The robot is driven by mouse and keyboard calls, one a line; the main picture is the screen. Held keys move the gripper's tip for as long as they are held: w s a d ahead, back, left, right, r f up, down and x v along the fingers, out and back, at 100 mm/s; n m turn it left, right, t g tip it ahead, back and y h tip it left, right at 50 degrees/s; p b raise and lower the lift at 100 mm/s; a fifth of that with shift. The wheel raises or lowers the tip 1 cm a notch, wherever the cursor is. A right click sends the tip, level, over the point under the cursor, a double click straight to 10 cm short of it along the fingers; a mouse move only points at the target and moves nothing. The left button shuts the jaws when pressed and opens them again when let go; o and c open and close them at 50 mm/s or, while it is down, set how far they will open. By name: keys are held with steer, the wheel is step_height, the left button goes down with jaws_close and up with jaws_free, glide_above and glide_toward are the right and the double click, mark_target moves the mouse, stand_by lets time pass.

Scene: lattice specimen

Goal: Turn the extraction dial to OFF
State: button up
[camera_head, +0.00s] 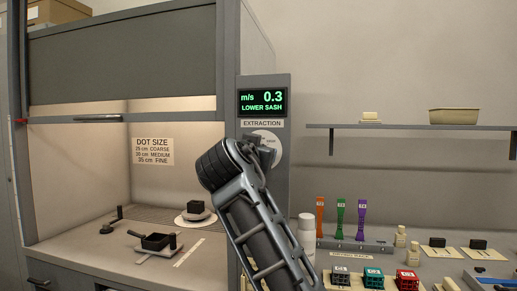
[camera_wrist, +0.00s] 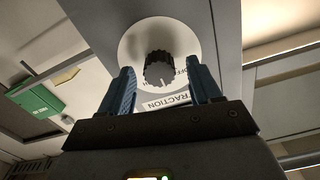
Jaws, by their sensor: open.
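The extraction dial is a dark ribbed knob (camera_wrist: 158,70) on a round white plate (camera_wrist: 135,42), seen close in the wrist view. In the head view the plate (camera_head: 274,142) shows on the grey post under the EXTRACTION label (camera_head: 262,123), and my arm hides part of it. My gripper (camera_wrist: 160,67) is open, with one blue finger on each side of the knob. I cannot tell whether the fingers touch it. Lettering that seems to read OFF is on the plate beside the right finger. The knob's exact setting is unclear. My gripper is partly hidden by the wrist in the head view (camera_head: 262,152).
A display (camera_head: 262,102) above the dial reads 0.3 m/s, LOWER SASH. Right are a wall shelf (camera_head: 400,127), a white bottle (camera_head: 306,232) and coloured items on the bench.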

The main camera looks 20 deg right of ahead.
steer(key=shift+w+d, duration=0.25)
steer(key=shift+w, duration=0.15)
steer(key=shift+c, duration=0.3)
steer(key=c, duration=1)
steer(key=shift+n, duration=0.4)
steer(key=shift+n+p, duration=1.65)
steer(key=shift+n, duration=2.45)
steer(key=shift+a, duration=0.1)
